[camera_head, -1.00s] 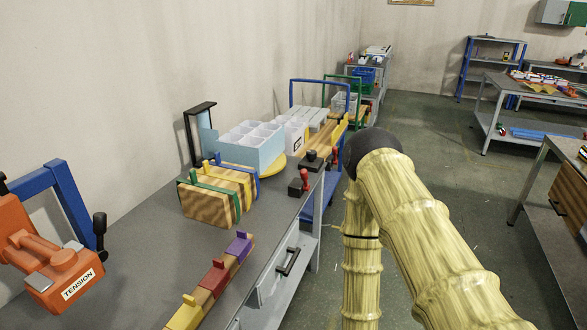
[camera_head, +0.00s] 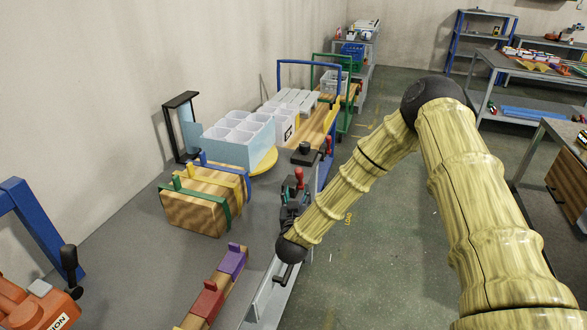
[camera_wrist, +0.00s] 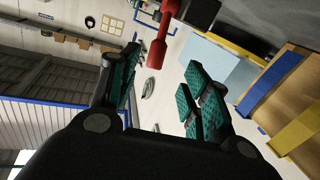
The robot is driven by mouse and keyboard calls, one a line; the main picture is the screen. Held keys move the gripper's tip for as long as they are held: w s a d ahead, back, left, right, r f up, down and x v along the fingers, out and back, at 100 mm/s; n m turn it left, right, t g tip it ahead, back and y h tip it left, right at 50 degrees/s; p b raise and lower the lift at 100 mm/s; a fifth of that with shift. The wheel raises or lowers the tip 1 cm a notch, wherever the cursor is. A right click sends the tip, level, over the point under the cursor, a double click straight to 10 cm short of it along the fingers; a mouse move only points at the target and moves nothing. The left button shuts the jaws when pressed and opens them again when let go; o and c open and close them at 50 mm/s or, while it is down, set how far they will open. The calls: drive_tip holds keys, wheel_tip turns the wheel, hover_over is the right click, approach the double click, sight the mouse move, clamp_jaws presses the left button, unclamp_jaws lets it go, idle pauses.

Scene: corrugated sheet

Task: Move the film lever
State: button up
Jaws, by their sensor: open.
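A lever with a red handle (camera_head: 299,178) stands upright on a dark base at the right edge of the grey bench. No film label is readable on it. In the wrist view a red handle (camera_wrist: 157,51) shows just beyond the fingertips, between their lines; its dark mount is at the top right. My gripper (camera_wrist: 160,82) is open and empty, with teal pads on both sides. In the head view my gripper (camera_head: 292,212) is at the bench edge, just on the near side of the lever, partly hidden by my wrist. Contact with the lever is not visible.
A second red-handled lever (camera_head: 327,146) stands farther back. A wooden block with coloured straps (camera_head: 195,212) and a white-celled tray (camera_head: 235,145) lie left of the lever. A rail with coloured sliders (camera_head: 209,301) and an orange device (camera_head: 35,305) are nearer. Floor is clear right of the bench.

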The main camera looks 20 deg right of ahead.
sight(299, 175)
drive_tip(key=x, duration=0.3)
drive_tip(key=r+p+x, duration=0.1)
drive_tip(key=x, duration=0.2)
drive_tip(key=p+x, duration=0.1)
drive_tip(key=x, duration=0.2)
drive_tip(key=shift+w+d+r, duration=0.1)
drive_tip(key=shift+d+r, duration=0.15)
drive_tip(key=shift+d, duration=0.05)
drive_tip(key=shift+p+x, duration=0.35)
drive_tip(key=shift+x, duration=0.45)
drive_tip(key=shift+a+f, duration=0.1)
clamp_jaws()
